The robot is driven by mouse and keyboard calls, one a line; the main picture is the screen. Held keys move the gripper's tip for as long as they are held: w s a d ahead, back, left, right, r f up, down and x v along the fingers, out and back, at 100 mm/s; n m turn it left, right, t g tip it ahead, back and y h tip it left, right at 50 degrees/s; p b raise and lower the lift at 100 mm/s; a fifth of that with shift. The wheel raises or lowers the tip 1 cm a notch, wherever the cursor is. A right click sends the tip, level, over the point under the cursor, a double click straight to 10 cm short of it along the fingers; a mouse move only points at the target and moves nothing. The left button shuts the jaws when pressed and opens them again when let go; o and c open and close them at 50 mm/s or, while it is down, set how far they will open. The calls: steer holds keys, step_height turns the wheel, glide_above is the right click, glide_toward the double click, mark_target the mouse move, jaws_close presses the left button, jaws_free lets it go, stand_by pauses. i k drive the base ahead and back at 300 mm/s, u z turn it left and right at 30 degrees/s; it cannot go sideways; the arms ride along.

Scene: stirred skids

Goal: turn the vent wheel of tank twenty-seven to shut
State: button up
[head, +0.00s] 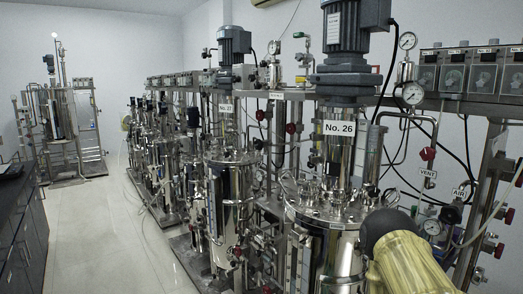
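Tank twenty-seven (232,200) is a shiny steel vessel in the middle of the head view, with a grey motor on top and a white "No. 27" label (225,108). A dark red valve knob (291,128) and another red knob (260,115) sit on pipes to its right. No readable vent label shows at these knobs, so I cannot tell which is the vent wheel or whether it is open or shut. My gripper is not in view.
Tank "No. 26" (338,128) stands nearer, right of tank twenty-seven. A "VENT" label (428,173) and a red-handled valve (428,154) are on pipework right of it. Open floor (120,235) runs between the tank row and a dark bench (25,225) at left.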

mark_target(258, 142)
steer(key=u, duration=0.75)
steer(key=i, duration=0.4)
steer(key=u, duration=1.1)
steer(key=i, duration=2.05)
steer(key=z, duration=1.25)
steer(key=i, duration=0.6)
steer(key=z, duration=0.65)
